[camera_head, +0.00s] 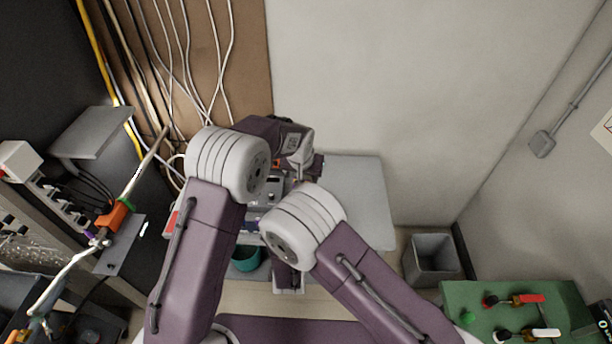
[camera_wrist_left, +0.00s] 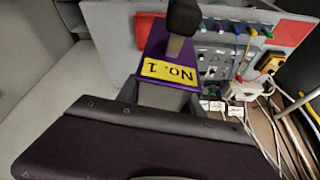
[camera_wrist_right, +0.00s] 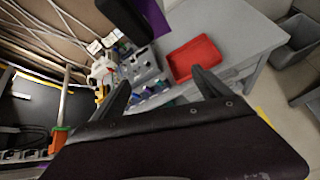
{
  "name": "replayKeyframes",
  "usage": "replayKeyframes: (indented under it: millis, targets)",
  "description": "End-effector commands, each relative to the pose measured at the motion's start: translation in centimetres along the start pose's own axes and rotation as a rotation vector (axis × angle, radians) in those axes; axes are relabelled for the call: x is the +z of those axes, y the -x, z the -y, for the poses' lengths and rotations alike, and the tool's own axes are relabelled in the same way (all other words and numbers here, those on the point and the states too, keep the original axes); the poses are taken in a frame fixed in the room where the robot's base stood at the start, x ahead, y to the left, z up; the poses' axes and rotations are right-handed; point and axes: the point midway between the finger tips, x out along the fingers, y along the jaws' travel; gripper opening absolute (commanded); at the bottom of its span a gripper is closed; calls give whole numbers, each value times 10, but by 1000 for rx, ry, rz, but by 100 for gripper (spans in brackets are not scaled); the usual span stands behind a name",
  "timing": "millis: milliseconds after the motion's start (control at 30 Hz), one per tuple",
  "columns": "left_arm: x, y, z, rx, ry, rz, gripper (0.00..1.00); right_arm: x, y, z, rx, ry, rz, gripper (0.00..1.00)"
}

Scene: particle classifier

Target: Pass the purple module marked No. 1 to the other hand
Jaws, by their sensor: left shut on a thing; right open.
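The purple module (camera_wrist_left: 153,47) with a yellow "No. 1" label shows in the left wrist view. My left gripper (camera_wrist_left: 162,92) is shut on it at its near end. A black knob-like part on a grey stem stands over the module; I cannot tell whether it belongs to it. In the right wrist view, a purple piece (camera_wrist_right: 156,16), likely the module, shows at the top edge beside a black part. In the head view, my arms hide the module and both gripper tips.
A grey table (camera_head: 362,195) carries a grey device (camera_wrist_right: 142,64) with coloured connectors and a red tray (camera_wrist_right: 194,57). Cables hang on the brown wall panel at left. A grey bin (camera_head: 432,258) and a green-topped bench (camera_head: 460,298) stand at right.

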Motion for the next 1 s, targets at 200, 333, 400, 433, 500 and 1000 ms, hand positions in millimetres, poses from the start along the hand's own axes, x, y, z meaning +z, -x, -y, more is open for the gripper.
replayKeyframes:
  millis: [200, 333, 400, 433, 500, 1000]
  targets:
    - [-1, 1, 0, 0, 0, -2, 0, 31, 23, 120, -402, -369, 20, 87]
    - [-1, 1, 0, 0, 0, -2, 0, 67, 61, 188, -680, -699, 112, 87]
    - [-1, 1, 0, 0, 0, -2, 0, 75, 92, 222, -841, -938, 155, 87]
    - [-1, 1, 0, 0, 0, -2, 0, 76, 107, 234, -912, -1059, 173, 87]
    - [-1, 1, 0, 0, 0, -2, 0, 71, 141, 251, -1055, -1357, 203, 87]
    - [-1, 0, 0, 0, 0, -2, 0, 79, 192, 219, -1181, -2616, 277, 87]
